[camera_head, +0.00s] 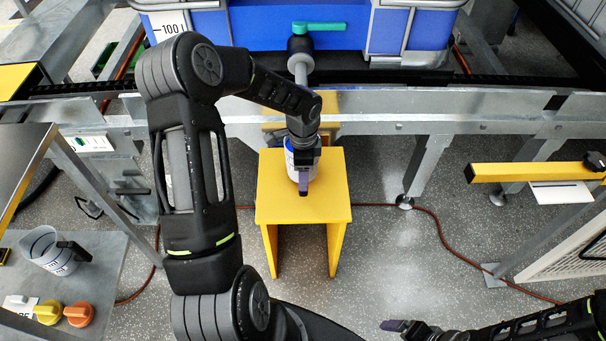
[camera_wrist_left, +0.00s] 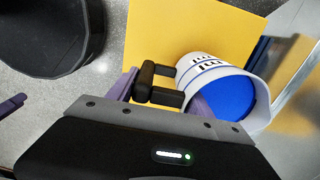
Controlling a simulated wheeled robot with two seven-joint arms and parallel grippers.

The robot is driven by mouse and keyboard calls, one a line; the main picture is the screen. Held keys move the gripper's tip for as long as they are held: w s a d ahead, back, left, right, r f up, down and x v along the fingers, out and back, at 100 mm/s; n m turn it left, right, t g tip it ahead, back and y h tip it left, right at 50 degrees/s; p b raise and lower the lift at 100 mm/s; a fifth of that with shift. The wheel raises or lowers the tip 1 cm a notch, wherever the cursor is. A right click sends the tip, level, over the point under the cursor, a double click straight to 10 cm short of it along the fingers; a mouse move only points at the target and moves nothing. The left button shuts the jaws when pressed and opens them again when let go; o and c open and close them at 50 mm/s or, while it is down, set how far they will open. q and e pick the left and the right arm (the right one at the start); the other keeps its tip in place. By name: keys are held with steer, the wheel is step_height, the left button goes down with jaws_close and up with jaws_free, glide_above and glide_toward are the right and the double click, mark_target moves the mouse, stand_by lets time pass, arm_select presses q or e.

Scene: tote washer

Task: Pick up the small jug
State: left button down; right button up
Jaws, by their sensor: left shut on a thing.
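The small jug (camera_head: 291,165) is white with dark markings and stands on the yellow stool, partly hidden by my left gripper (camera_head: 304,174). In the left wrist view the jug (camera_wrist_left: 206,68) shows blue inside and a black handle (camera_wrist_left: 147,83) facing the gripper.
Another jug (camera_head: 48,254), an orange cap (camera_head: 80,314) and a yellow cap (camera_head: 48,311) are on the left table. Metal rail (camera_head: 450,125) runs behind.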

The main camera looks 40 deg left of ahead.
arm_select(q)
steer(key=shift+w+r, duration=0.1)
steer(key=shift+r, duration=0.5)
steer(key=s+d+b, duration=0.2)
steer(key=s+d, duration=0.9)
steer(key=s, duration=0.3)
steer(key=shift+s+r, duration=0.2)
steer(key=shift+r, duration=0.05)
